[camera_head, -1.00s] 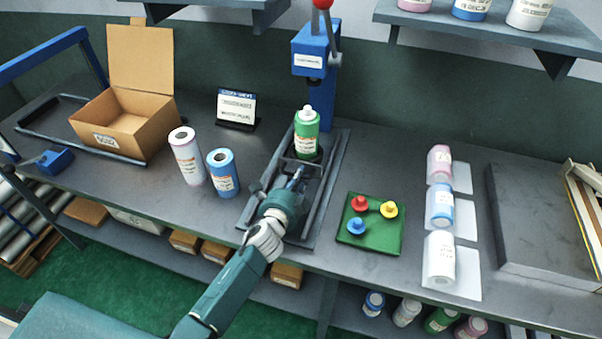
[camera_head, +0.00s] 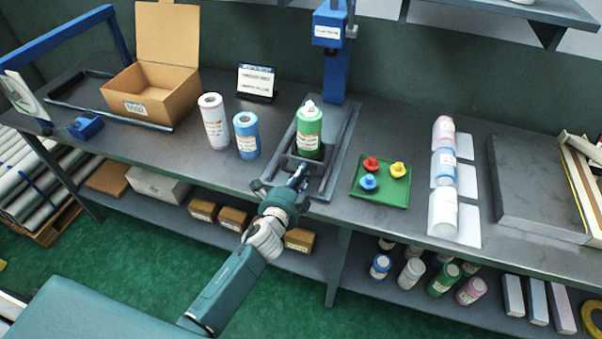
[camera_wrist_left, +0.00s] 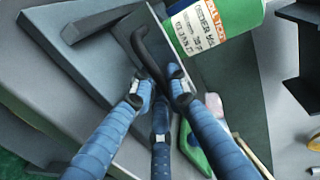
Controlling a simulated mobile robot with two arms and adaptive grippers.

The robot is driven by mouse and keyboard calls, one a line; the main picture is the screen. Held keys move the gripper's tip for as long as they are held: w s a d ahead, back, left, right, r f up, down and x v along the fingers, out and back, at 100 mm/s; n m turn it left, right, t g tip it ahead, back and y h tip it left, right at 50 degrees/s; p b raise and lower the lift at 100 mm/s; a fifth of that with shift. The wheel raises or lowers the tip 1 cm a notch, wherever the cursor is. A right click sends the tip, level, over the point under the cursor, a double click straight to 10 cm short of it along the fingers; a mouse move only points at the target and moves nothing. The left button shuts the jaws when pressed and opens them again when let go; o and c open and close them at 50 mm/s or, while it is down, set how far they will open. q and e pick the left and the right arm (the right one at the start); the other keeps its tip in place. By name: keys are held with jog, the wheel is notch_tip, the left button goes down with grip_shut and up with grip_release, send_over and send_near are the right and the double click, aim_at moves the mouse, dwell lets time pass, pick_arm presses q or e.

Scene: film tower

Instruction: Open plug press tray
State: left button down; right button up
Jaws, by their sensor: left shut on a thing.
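The plug press (camera_head: 335,60) is a blue column with a white label. A dark grey sliding tray (camera_head: 312,172) on its base carries an upright green bottle (camera_head: 309,132) with a white tip. The bottle stands in front of the column, not directly beneath the head. My left gripper (camera_head: 297,177) reaches in from the front and is shut on the tray's dark handle. In the left wrist view, the curved black handle (camera_wrist_left: 143,48) runs between the blue fingertips (camera_wrist_left: 160,82). The fingers partly hide its lower end. My right gripper is out of view.
A green board (camera_head: 380,186) with red, yellow and blue plugs lies right of the press. A pink-white bottle (camera_head: 213,121) and a blue bottle (camera_head: 246,136) stand to the left, near an open cardboard box (camera_head: 150,92). Several bottles lie further right.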

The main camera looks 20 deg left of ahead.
pick_arm(q)
jog(key=shift+r, duration=0.1)
jog(key=c, duration=1.7)
grip_release()
jog(key=shift+c, duration=0.2)
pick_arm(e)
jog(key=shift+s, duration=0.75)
pick_arm(q)
jog(key=shift+s, duration=0.45)
jog(key=v, duration=1.1)
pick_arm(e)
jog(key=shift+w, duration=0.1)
